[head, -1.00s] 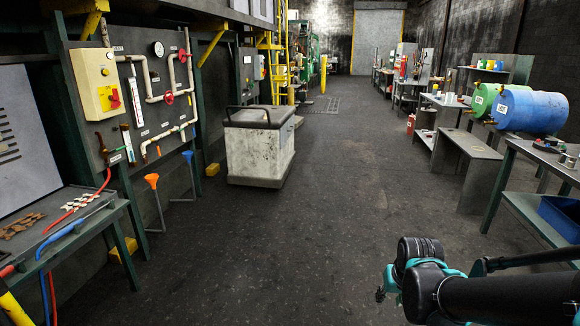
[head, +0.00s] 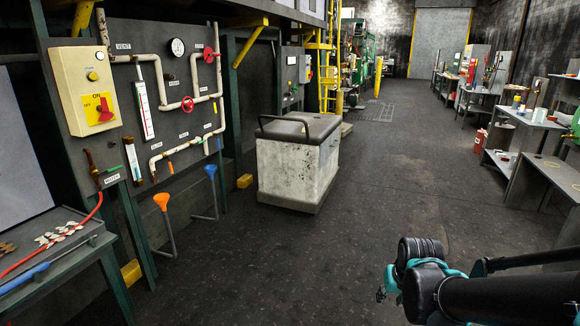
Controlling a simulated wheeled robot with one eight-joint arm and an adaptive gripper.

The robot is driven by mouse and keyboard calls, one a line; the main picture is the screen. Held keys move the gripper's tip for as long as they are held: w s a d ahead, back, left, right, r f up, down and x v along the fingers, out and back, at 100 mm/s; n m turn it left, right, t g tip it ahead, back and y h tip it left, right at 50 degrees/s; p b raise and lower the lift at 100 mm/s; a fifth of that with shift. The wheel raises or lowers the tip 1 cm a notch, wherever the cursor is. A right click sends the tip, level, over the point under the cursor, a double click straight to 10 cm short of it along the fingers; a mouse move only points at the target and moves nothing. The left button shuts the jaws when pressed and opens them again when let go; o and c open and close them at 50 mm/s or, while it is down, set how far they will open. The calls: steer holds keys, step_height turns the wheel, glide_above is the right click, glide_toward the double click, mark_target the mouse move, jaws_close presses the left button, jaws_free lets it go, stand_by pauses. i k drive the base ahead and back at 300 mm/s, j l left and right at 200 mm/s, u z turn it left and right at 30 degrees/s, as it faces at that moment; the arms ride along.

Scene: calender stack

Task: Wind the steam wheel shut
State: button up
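Two red handwheels sit on white pipes on the dark wall panel at the left. One wheel (head: 187,104) is at mid-panel, and the other wheel (head: 208,55) is higher, at the right. The small labels near them are too blurred to tell which is the steam wheel, and how far each is turned does not show. My folded black and teal arm is at the lower right, far from both wheels. A small teal part at its left end may be my gripper (head: 384,288); its fingers are not clear. Nothing touches either wheel.
A yellow switch box (head: 85,88) and a gauge (head: 178,47) are on the panel. A grey-white cart (head: 299,160) stands right of the panel. The dark floor (head: 390,190) in the middle is clear.

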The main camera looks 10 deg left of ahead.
mark_target(190, 104)
steer(key=i+j+u, duration=0.1)
steer(key=i+u, duration=0.55)
steer(key=u, duration=0.15)
steer(key=i+l+u, duration=0.1)
steer(key=i+u, duration=0.3)
steer(key=i+j+u, duration=0.2)
steer(key=i, duration=0.5)
steer(key=l, duration=0.1)
